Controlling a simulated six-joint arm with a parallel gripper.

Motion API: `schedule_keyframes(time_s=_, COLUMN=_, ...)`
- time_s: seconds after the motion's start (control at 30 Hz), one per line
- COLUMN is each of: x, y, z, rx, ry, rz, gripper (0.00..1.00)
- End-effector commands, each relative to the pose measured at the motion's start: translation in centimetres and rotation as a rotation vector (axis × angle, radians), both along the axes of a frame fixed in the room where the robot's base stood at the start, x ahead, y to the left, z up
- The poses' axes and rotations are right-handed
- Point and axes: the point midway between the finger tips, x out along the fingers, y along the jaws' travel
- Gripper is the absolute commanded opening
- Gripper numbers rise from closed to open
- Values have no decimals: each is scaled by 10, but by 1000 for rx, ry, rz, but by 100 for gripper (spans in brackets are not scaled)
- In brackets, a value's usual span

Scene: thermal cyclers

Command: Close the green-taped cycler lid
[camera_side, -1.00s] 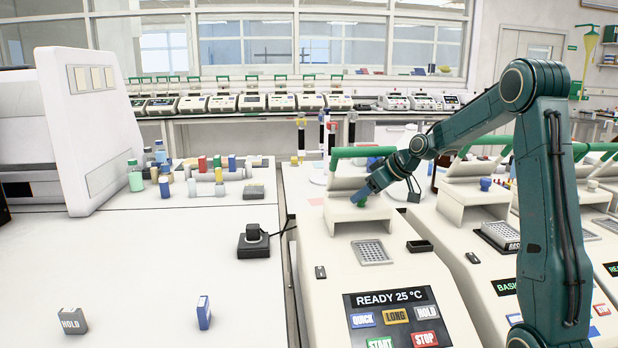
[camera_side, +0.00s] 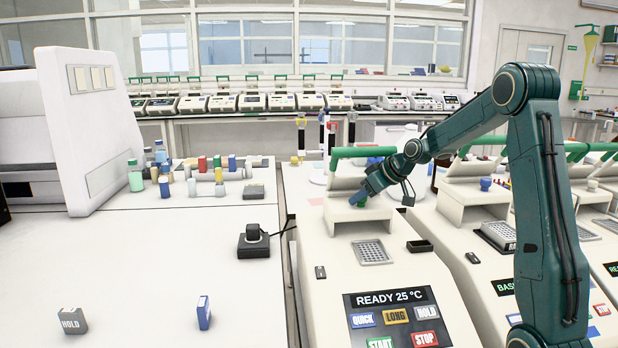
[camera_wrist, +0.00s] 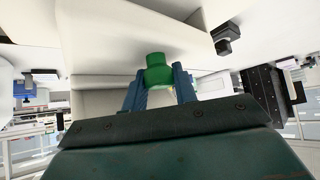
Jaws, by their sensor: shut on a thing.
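The cycler with the READY 25 °C display (camera_side: 390,298) stands in the middle foreground of the side view. Its lid (camera_side: 343,186) is raised, with a green bar (camera_side: 362,152) along its top. My gripper (camera_side: 359,198) is at the lid's front. In the wrist view a green knob (camera_wrist: 158,70) on the pale lid (camera_wrist: 110,50) sits between the blue fingers of my gripper (camera_wrist: 159,88), which are shut on it. In the side view the knob is mostly hidden by the fingers. The sample block (camera_side: 371,252) below the lid is uncovered.
A second cycler with a raised lid and a blue knob (camera_side: 486,184) stands close on the right. A small black tray (camera_side: 420,246) lies beside the sample block. A black device (camera_side: 254,241) sits on the left bench, whose front is mostly clear.

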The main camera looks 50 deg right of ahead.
Motion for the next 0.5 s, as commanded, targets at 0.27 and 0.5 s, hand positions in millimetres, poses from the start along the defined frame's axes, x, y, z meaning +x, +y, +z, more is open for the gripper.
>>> schedule_keyframes(time_s=0.27, x=-10, y=9, z=1, rx=0, ry=1, rz=0, gripper=0)
schedule_keyframes(time_s=0.5, x=-32, y=32, z=0, rx=0, ry=1, rz=0, gripper=0)
